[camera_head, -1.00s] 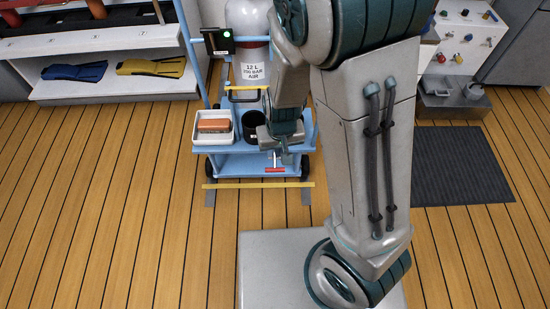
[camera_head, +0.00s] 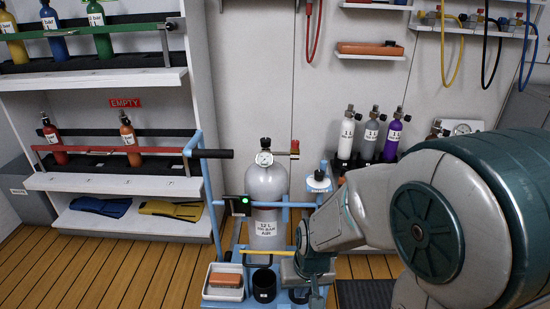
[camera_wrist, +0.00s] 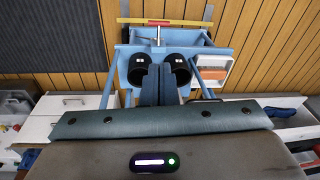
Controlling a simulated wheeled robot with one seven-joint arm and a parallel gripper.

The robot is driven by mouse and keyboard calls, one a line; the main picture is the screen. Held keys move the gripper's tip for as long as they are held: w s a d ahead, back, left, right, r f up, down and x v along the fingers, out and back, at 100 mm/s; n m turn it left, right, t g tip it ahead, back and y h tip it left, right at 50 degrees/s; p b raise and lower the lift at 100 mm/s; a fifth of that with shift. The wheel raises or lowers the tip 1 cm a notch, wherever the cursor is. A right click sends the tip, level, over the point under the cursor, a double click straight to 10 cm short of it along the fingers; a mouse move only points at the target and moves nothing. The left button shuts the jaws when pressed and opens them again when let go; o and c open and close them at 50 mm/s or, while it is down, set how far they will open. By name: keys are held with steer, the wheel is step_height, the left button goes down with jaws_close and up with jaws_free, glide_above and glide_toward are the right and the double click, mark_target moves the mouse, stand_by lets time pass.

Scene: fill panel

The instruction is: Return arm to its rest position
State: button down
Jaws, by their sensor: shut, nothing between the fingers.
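My arm stands on the right in the head view and bends down to my gripper (camera_head: 316,296), which hangs over the front of the blue cart. In the wrist view the two dark fingers of my gripper (camera_wrist: 158,84) are together with nothing between them. They point toward the blue cart (camera_wrist: 205,50), in front of two black cups (camera_wrist: 135,70). I cannot tell how far the fingertips are from the cups.
A large grey cylinder (camera_head: 267,188) stands on the cart, with a white tray holding an orange block (camera_head: 225,280) and a black cup (camera_head: 263,284) in front. Shelves with small cylinders (camera_head: 130,140) stand left. Three small cylinders (camera_head: 370,135) stand behind my arm. Wooden floor (camera_head: 110,270) is clear at left.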

steer(key=s+d+r+p, duration=0.2)
steer(key=r+p, duration=0.4)
steer(key=r, duration=0.5)
steer(key=s+d+r+m+t+p, duration=0.1)
steer(key=s+d+r+p, duration=0.2)
steer(key=r, duration=0.9)
steer(key=s+d+r+h+p, duration=0.1)
steer(key=d+r+p, duration=0.3)
steer(key=r+p, duration=0.6)
steer(key=shift+s+r+m, duration=0.3)
steer(key=shift+s+r, duration=0.45)
steer(key=shift+s, duration=0.1)
